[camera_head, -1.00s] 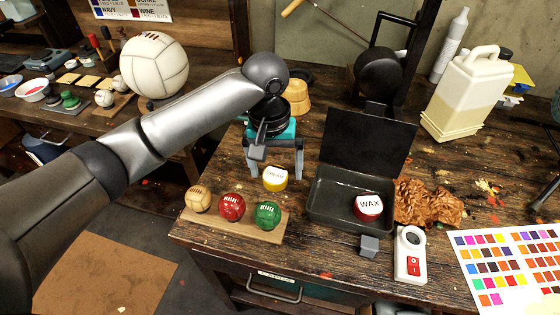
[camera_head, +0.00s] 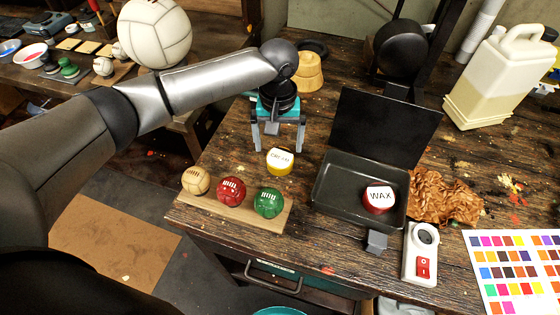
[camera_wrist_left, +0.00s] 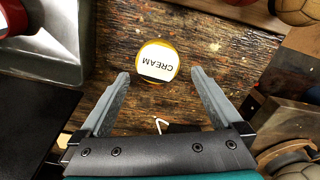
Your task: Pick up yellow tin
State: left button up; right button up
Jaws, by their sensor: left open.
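The yellow tin (camera_head: 280,162) has a white lid marked CREAM and stands upright on the wooden workbench, between the row of small balls and the black box. In the left wrist view the tin (camera_wrist_left: 157,62) lies ahead of the open fingers, roughly centred between them. My left gripper (camera_head: 278,146) is open and empty, pointing down just behind the tin in the head view. It also shows in the left wrist view (camera_wrist_left: 157,82), with both fingers apart from the tin. My right gripper is not in view.
An open black box (camera_head: 333,197) holds a red WAX tin (camera_head: 379,198) right of the yellow tin. A wooden stand (camera_head: 225,207) with tan, red and green balls is at the front left. A brown crumpled cloth (camera_head: 440,198) and a colour chart (camera_head: 515,265) lie farther right.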

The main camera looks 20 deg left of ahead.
aim_at(280, 157)
pick_arm(q)
jog(key=f+b, duration=0.1)
jog(key=f, duration=0.4)
jog(key=shift+d+f, duration=0.1)
jog(key=shift+d, duration=0.1)
jog(key=c, duration=1.3)
